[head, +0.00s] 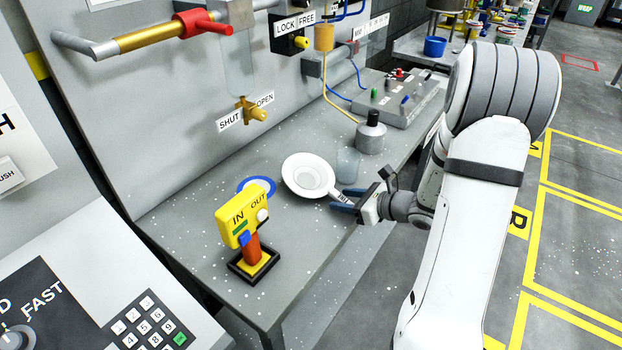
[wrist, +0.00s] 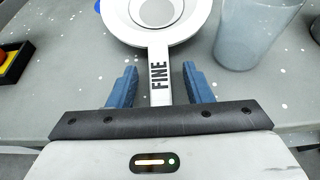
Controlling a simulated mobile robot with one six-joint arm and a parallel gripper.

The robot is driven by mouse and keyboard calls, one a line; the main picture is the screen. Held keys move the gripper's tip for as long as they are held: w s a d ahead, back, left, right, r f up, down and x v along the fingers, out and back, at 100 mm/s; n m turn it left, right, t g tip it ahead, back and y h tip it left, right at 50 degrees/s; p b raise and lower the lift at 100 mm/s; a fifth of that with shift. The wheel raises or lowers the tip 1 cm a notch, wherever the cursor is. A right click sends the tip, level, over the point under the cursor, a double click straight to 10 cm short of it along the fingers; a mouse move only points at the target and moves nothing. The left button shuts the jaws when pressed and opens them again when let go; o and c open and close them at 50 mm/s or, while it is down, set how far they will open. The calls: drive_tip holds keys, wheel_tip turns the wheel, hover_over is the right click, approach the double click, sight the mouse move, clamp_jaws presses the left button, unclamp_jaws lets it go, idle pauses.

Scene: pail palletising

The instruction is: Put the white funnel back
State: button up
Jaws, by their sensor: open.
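The white funnel (head: 296,167) rests on the grey bench, its round bowl to the left of my gripper and its handle reaching toward it. In the wrist view the handle of the funnel (wrist: 159,52) is marked FINE. My gripper (head: 342,199) is open at the bench's front edge. In the wrist view its two blue fingers (wrist: 159,80) stand one on each side of the handle, with a gap on both sides. A blue ring mark with a pale middle (head: 244,184) shows left of the funnel, partly hidden behind a yellow device.
A clear cup (head: 347,166) stands close beside the funnel, right of my gripper in the wrist view (wrist: 245,40). A grey bottle (head: 370,137) is behind it. The yellow IN/OUT device (head: 240,214) stands at the left. Some bare bench lies between device and funnel.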

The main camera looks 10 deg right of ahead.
drive_tip(key=shift+w+a+f, duration=0.15)
drive_tip(key=shift+w+a, duration=0.05)
drive_tip(key=shift+a, duration=0.05)
drive_tip(key=shift+c, duration=0.4)
clamp_jaws()
